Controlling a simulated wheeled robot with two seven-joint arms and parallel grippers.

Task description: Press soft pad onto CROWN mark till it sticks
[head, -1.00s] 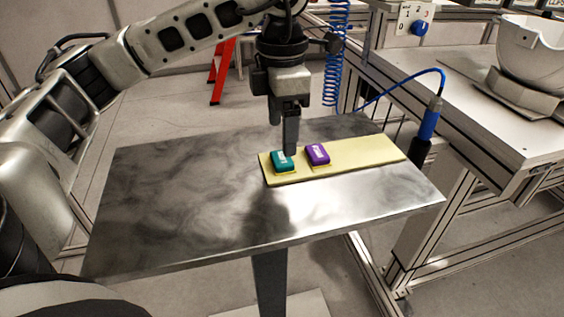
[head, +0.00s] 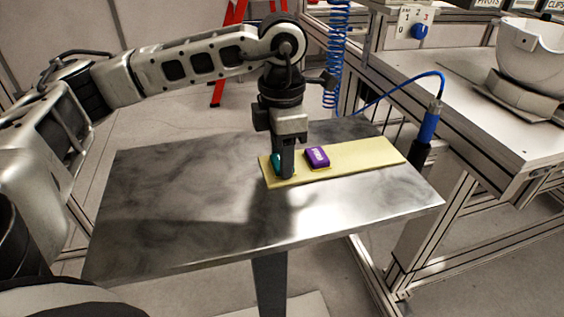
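A teal pad (head: 276,161) lies on a pale yellow strip, mostly hidden behind my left gripper (head: 287,172). A purple pad (head: 317,157) with a white label too small to read lies beside it, to the right. My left gripper points down at the teal pad, its fingers low by the strip. I cannot tell whether they are apart, closed or touching the pad. A white helmet shell (head: 538,52) sits on a stand at the top right, cut by the picture edge. No CROWN mark can be made out. My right gripper is not in view.
The yellow strip (head: 365,155) lies on a grey metal table (head: 180,200), otherwise bare. A workbench (head: 490,125) stands at the right, with a blue-handled tool (head: 429,125) on a blue cable at its near side. A red ladder (head: 228,60) is behind.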

